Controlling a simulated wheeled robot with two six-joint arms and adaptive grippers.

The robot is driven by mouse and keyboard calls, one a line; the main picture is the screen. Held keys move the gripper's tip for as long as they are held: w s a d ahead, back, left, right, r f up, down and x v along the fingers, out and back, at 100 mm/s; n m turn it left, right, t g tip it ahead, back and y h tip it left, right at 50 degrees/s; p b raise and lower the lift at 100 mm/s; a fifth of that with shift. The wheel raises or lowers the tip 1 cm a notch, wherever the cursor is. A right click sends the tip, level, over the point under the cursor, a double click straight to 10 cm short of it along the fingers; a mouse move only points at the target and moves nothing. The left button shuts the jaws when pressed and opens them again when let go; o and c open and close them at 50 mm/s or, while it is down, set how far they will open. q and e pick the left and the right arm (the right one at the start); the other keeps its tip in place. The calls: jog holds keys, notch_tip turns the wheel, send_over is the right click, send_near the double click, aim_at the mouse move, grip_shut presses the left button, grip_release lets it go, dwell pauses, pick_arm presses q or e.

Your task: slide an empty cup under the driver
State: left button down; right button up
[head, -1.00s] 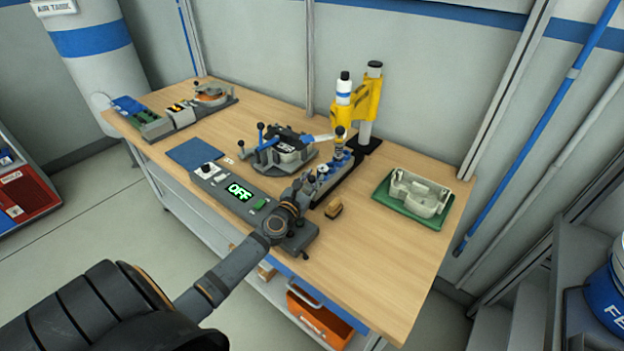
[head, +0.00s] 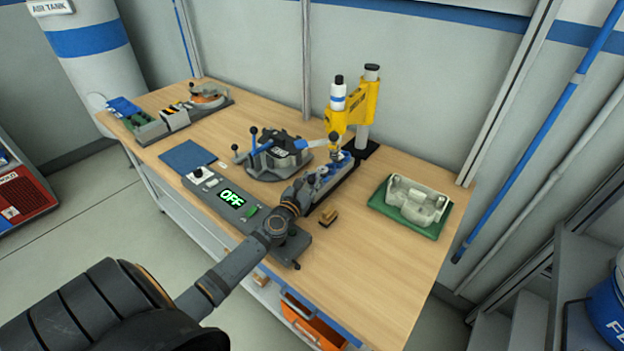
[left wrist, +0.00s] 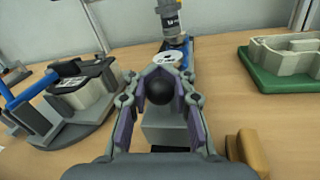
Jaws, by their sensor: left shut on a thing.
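The driver (head: 338,95), white and black with a blue band, hangs on a yellow stand (head: 358,108) at the back of the bench. Below it lies a dark track with a blue slide (head: 325,180), partly hidden by my left gripper (head: 302,190). In the left wrist view my left gripper (left wrist: 158,90) is shut on a black ball knob (left wrist: 159,92) at the near end of the slide. Beyond the knob, a white round piece (left wrist: 172,59) sits on the blue slide, below the driver (left wrist: 172,20). I cannot tell whether it is a cup or empty.
A grey fixture with blue-handled lever (head: 272,158) stands left of the track. A tan block (head: 328,217) lies close to the right. A pale housing sits on a green tray (head: 408,215). The front right bench is clear.

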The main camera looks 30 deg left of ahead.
pick_arm(q)
jog(key=shift+w+d+f, duration=0.15)
jog(key=shift+w+f, duration=0.3)
jog(key=shift+w, duration=0.35)
jog(key=c, duration=1.6)
grip_release()
jog(key=shift+s+r, duration=0.4)
jog(key=shift+s, duration=0.4)
jog(key=o, duration=0.5)
jog(key=shift+w, duration=0.15)
jog(key=shift+w+d+f, duration=0.1)
jog(key=shift+w, duration=0.1)
jog(key=shift+s, duration=0.3)
jog(key=s+d, duration=0.1)
jog(key=s, duration=1)
jog(key=shift+s+d, duration=0.15)
pick_arm(e)
jog(key=shift+w+d, duration=0.1)
jog(key=shift+w, duration=0.3)
